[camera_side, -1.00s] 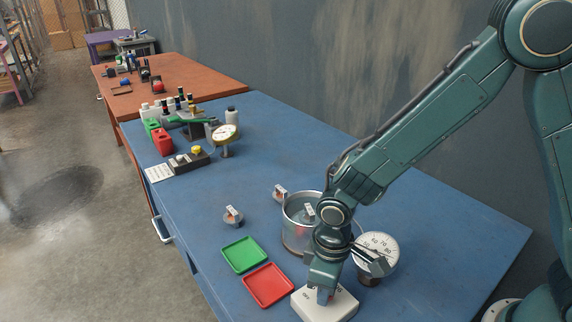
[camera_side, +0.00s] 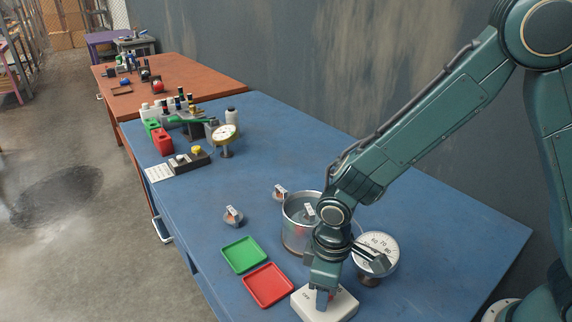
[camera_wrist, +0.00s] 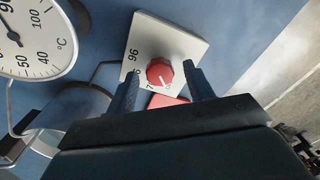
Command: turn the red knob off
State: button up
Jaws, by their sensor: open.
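The red knob (camera_wrist: 160,72) sits on a white box with printed numbers, seen in the wrist view. A pale mark on it points down towards the printed scale, but I cannot read the setting. The white box (camera_side: 340,305) is at the front edge of the blue table in the side view, where my gripper hides the knob. My gripper (camera_side: 322,298) is low over the box and points down. In the wrist view its two fingers (camera_wrist: 161,76) are open, one on each side of the knob, with gaps showing; I cannot tell any contact.
A metal pot (camera_side: 298,235) and a round dial (camera_side: 377,250) stand close behind my gripper. A green tray (camera_side: 245,254) and a red tray (camera_side: 268,285) lie to the left. Bottles and boxes stand at the far end.

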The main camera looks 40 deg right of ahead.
jog(key=shift+r, duration=0.15)
notch_tip(320, 180, up, 14)
jog(key=shift+f, duration=0.2)
dwell(0.5)
jog(key=s+d+r+m+t, duration=0.2)
jog(key=s+d+r+m, duration=0.1)
jog(key=s+d+r, duration=0.2)
jog(key=s+d+r+m+t, duration=0.3)
jog(key=s+d, duration=0.5)
jog(key=d, duration=0.5)
notch_tip(320, 180, up, 2)
jog(key=shift+s+d+m+t, duration=0.3)
jog(key=shift+s+m, duration=0.1)
jog(key=shift+m, duration=0.1)
